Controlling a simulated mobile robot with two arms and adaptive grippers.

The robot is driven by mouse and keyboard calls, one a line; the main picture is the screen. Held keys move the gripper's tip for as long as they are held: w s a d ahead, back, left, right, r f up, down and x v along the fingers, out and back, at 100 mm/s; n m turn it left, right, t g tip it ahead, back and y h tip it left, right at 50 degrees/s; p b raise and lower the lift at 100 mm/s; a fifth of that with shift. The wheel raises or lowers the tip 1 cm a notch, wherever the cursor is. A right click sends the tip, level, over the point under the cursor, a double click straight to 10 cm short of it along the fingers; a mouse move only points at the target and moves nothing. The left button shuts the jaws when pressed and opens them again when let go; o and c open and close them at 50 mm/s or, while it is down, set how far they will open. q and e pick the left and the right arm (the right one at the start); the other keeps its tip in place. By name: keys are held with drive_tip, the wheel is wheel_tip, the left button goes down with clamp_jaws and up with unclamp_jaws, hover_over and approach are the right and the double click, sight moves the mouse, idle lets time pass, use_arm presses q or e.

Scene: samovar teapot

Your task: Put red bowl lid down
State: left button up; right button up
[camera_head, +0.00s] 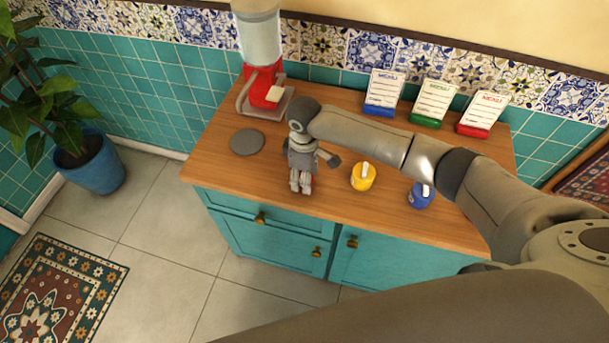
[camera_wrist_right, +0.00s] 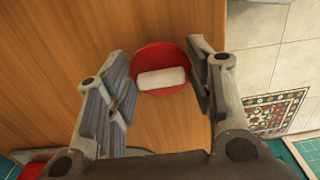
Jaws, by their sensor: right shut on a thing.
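My right gripper (camera_head: 301,186) is low over the front left part of the wooden counter, pointing down. In the right wrist view its two fingers (camera_wrist_right: 168,88) are on either side of the round red lid (camera_wrist_right: 150,62), which has a white handle bar on top. The gripper is shut on this lid. In the head view only a sliver of red shows beside the fingers; the rest is hidden. I cannot tell whether the lid touches anything below it. My left gripper is not in view.
A grey disc (camera_head: 247,142) lies at left. A red dispenser (camera_head: 262,88) and three menu stands (camera_head: 432,103) are at the back.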

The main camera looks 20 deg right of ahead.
drive_tip(key=shift+f, duration=0.5)
drive_tip(key=o, duration=0.9)
drive_tip(key=shift+f, duration=0.1)
wheel_tip(320, 180, up, 12)
drive_tip(key=b, duration=0.1)
